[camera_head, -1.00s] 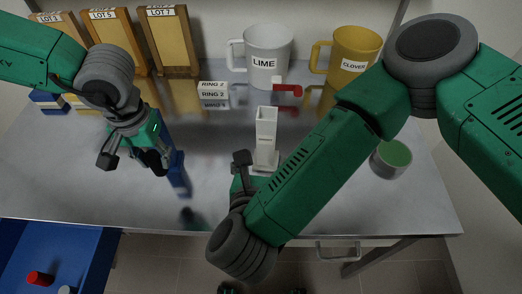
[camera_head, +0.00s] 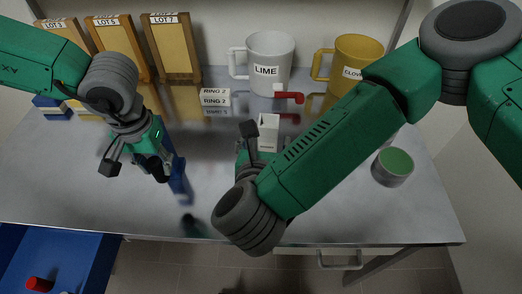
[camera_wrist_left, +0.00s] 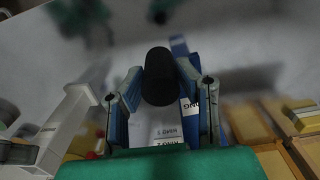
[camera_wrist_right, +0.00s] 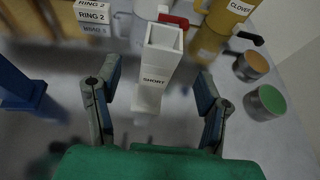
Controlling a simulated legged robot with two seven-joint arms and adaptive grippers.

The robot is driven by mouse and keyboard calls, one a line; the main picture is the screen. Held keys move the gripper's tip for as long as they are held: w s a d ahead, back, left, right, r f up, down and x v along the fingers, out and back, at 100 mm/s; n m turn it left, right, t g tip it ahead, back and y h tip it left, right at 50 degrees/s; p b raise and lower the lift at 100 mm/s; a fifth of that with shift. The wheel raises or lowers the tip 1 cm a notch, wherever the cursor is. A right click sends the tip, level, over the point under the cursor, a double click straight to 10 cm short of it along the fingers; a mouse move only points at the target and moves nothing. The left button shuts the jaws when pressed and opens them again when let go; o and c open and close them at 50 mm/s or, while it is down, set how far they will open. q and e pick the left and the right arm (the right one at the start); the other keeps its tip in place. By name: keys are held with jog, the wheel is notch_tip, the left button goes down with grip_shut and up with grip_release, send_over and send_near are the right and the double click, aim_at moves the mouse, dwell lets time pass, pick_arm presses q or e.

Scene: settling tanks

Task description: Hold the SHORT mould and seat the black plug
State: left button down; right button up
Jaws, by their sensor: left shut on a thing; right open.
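The white SHORT mould (camera_head: 268,132) stands upright on the metal bench, partly hidden by my right arm in the head view. In the right wrist view the mould (camera_wrist_right: 157,68) shows its open square top and label, ahead of and between the fingertips. My right gripper (camera_wrist_right: 158,98) is open and empty, with no visible contact. The black plug (camera_wrist_left: 157,76) is a dark cylinder held between the fingers of my left gripper (camera_wrist_left: 160,85). In the head view my left gripper (camera_head: 138,170) is left of the mould, and the plug is hard to make out there.
A blue post (camera_head: 178,178) stands beside my left gripper. White RING 2 blocks (camera_head: 215,97), a LIME mug (camera_head: 268,62), a red-handled item (camera_head: 289,97) and a yellow CLOVER mug (camera_head: 350,62) are behind. A green-topped cup (camera_head: 393,167) is right. A blue drawer (camera_head: 60,265) is at front left.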

aim_at(267, 132)
jog(key=x, duration=0.7)
jog(key=shift+w+f, duration=0.1)
jog(key=shift+w, duration=0.1)
jog(key=shift+c, duration=0.5)
jog(key=c, duration=1.3)
